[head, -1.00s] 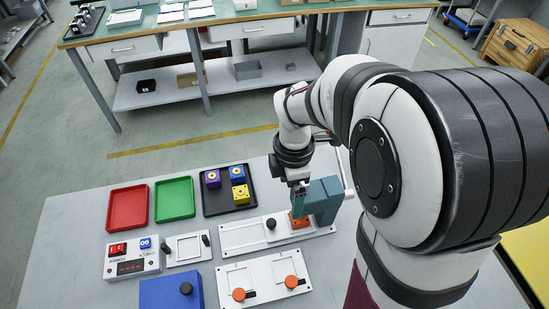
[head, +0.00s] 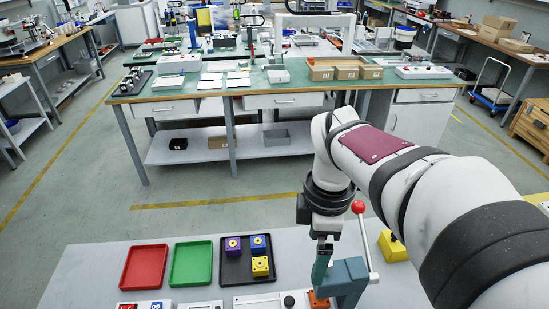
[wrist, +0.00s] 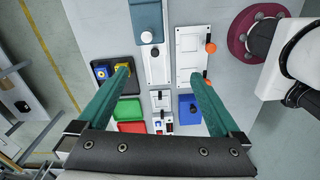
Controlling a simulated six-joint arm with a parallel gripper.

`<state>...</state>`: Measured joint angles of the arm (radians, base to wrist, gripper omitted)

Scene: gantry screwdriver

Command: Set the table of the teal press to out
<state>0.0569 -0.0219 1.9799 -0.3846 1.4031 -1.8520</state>
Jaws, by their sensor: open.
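The teal press (head: 346,280) stands on a long white base (head: 256,302) at the bottom of the head view. A lever with a red ball (head: 358,207) rises beside it. My gripper (head: 320,262) is open and empty, above the base and just left of the press. Its teal fingers (wrist: 161,75) are spread wide in the wrist view.
Red (head: 145,268), green (head: 191,264) and black (head: 233,278) trays lie left; the black one holds purple, blue and yellow blocks. A white plate with orange knobs (wrist: 191,60) and a blue box (wrist: 188,112) are nearby. A yellow block (head: 392,248) stands right of the lever.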

